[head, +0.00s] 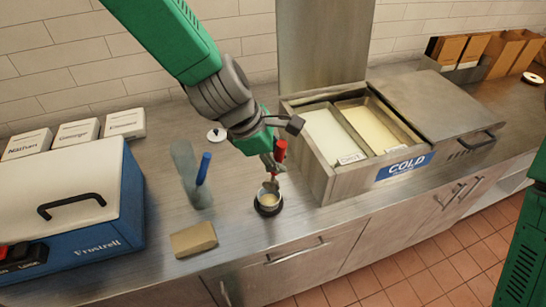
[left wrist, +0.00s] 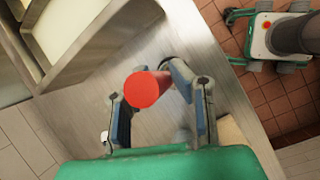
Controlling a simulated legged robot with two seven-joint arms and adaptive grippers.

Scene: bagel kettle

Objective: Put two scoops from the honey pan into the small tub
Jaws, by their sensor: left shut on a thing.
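My left gripper (head: 272,160) is shut on the red handle (head: 281,150) of a scoop, above the front counter. In the left wrist view the red handle end (left wrist: 146,89) sits between the two fingers. The scoop's lower end reaches down to the small tub (head: 268,199), which stands on a dark round base. I cannot tell whether the scoop touches the tub or holds anything. Two pans sit in the cold well, one with white contents (head: 325,135) and one with pale yellow contents (head: 370,130).
The steel cold well (head: 315,180) stands right of the tub, its lid (head: 435,100) to the right. A blue-handled tool (head: 203,168), a tan block (head: 194,239) and a blue-white cooler (head: 75,210) are to the left. White boxes stand at the back left.

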